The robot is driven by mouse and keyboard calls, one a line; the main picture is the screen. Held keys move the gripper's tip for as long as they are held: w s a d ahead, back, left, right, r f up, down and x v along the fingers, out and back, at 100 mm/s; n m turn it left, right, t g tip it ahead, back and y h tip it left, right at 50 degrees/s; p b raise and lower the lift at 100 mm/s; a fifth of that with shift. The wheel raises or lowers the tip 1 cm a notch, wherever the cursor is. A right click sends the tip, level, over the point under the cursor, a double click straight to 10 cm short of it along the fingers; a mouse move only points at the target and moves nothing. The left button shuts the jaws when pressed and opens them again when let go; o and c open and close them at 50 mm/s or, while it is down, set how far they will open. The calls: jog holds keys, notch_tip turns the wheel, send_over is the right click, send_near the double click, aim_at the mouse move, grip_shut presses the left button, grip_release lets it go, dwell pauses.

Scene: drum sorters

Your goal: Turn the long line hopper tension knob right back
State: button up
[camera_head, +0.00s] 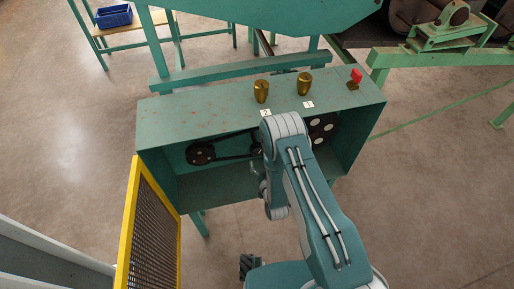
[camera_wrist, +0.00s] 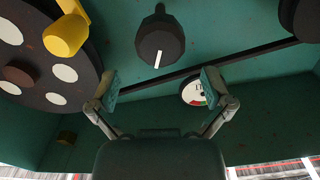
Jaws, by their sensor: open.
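A black knob (camera_wrist: 160,42) with a white pointer line sits on the green back wall in the wrist view. It is the likely tension knob; I see no readable name on it. Its pointer points down in that view, toward my gripper. My gripper (camera_wrist: 160,82) is open and empty, its two pads apart below the knob in the picture and not around it. A small round gauge (camera_wrist: 194,92) with a coloured scale shows partly behind the right finger. In the head view, my arm hides the knob and most of my gripper.
The green box (camera_head: 200,112) is open in front, with a yellow mesh door (camera_head: 152,230) swung out left. Inside are a white-spotted wheel (camera_head: 322,127), a dark pulley (camera_head: 200,153) and a belt (camera_wrist: 250,58). A yellow handle (camera_wrist: 66,34) juts from the wheel. Two brass knobs (camera_head: 261,92) (camera_head: 304,84) stand on top.

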aim_at(258, 153)
jog(key=x, duration=0.6)
jog(key=shift+w+a, duration=0.1)
jog(key=shift+w, duration=0.2)
jog(key=c, duration=1)
